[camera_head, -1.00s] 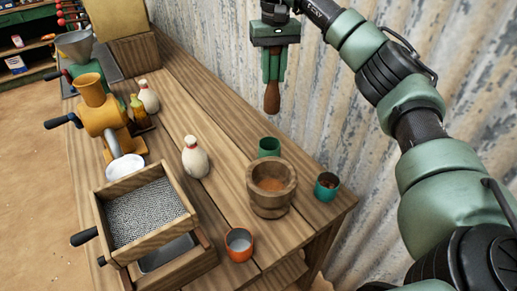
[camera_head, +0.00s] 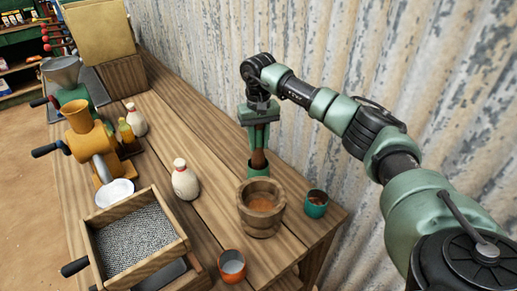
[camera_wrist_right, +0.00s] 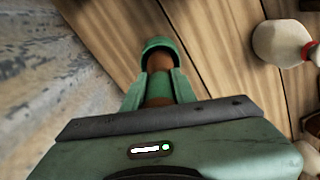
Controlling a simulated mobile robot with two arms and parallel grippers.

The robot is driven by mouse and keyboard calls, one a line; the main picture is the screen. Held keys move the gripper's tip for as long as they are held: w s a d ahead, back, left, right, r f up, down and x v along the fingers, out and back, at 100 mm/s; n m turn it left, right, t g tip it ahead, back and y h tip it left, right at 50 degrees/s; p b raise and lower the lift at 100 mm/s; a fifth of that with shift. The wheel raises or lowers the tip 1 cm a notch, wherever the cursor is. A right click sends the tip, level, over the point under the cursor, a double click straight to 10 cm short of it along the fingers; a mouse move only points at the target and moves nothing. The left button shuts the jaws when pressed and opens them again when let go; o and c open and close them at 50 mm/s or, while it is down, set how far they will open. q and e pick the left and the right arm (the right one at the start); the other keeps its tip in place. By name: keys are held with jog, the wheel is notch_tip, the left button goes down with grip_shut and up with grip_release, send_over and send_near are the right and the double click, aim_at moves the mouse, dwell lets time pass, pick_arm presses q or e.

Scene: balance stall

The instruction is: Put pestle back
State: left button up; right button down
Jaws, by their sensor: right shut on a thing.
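My right gripper (camera_head: 258,146) is shut on the brown wooden pestle (camera_head: 259,158) and holds it upright, pointing down. The pestle's lower end is at the mouth of the green cup (camera_head: 253,172), just behind the mortar. In the right wrist view the pestle (camera_wrist_right: 158,90) runs between the green fingers to the cup (camera_wrist_right: 159,44), and its end appears to be within the rim. Whether it touches the bottom is hidden. The wooden mortar (camera_head: 262,222) stands in front with orange-brown powder inside. My left gripper is not in view.
A teal cup (camera_head: 316,206) stands right of the mortar, and an orange cup (camera_head: 232,268) in front. A white bottle (camera_head: 185,182) stands to the left, beyond a sieve box (camera_head: 100,255). A corrugated wall (camera_head: 330,60) runs close behind the table.

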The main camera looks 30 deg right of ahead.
aim_at(259, 150)
notch_tip(259, 150, down, 4)
jog(key=shift+r+p, duration=0.25)
jog(key=shift+p, duration=0.1)
jog(key=shift+f, duration=0.2)
jog(key=c, duration=1.1)
grip_release()
jog(key=shift+c, duration=0.2)
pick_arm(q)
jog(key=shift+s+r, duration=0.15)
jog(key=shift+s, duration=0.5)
pick_arm(e)
jog(key=shift+r, duration=0.1)
